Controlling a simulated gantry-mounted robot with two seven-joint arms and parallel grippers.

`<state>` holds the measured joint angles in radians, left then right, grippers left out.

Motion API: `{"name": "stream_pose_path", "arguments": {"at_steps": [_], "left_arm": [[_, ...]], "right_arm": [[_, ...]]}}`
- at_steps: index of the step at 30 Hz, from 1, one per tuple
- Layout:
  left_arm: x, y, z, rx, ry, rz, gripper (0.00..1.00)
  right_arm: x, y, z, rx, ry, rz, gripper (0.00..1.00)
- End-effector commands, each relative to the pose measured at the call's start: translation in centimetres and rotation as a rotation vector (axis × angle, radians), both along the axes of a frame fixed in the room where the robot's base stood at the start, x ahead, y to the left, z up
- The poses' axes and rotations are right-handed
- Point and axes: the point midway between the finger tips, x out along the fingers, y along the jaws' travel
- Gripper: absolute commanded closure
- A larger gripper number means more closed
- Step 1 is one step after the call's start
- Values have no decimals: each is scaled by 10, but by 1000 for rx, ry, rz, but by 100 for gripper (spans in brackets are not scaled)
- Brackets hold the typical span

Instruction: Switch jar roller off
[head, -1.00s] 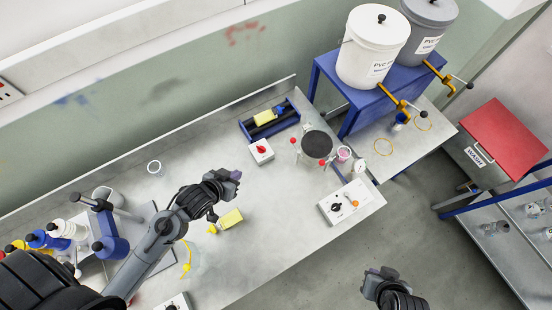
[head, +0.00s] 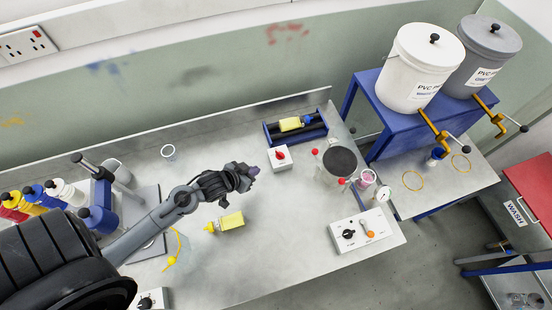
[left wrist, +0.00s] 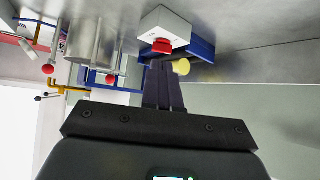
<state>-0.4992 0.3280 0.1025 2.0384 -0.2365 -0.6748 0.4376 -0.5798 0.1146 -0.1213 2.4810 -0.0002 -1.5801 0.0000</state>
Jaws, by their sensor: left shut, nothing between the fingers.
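The jar roller (head: 297,128) is a blue frame with black rollers, near the back edge of the bench, with a yellow bottle (head: 291,124) lying on it. Just in front stands a white switch box (head: 281,165) with a red knob (head: 280,155). My left gripper (head: 254,171) is shut and empty, to the left and front of the box. In the left wrist view, the shut fingers (left wrist: 162,68) point toward the red knob (left wrist: 161,46) on the white box (left wrist: 168,24); contact cannot be told. The blue roller frame (left wrist: 203,49) is partly hidden. My right gripper is out of view.
A round dark-topped stand (head: 340,160) with red knobs is right of the box. A control box (head: 362,231) sits at the bench's front right. A yellow bottle (head: 231,221) lies below my left gripper. Several colored bottles stand at left. Mid-bench is mostly clear.

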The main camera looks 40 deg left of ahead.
Motion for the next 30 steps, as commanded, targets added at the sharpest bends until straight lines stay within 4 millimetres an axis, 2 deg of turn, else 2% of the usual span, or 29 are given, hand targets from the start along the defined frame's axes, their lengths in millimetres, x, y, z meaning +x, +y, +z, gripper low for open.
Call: {"name": "stream_pose_path", "arguments": {"at_steps": [8,22,30], "left_arm": [[15,0,-14,-1,1,1,100],[78,-1,-69,-2,-1,1,100],[107,-2,-66,1,-1,-1,100]], "right_arm": [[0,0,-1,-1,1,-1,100],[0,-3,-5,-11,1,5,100],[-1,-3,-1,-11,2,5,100]]}}
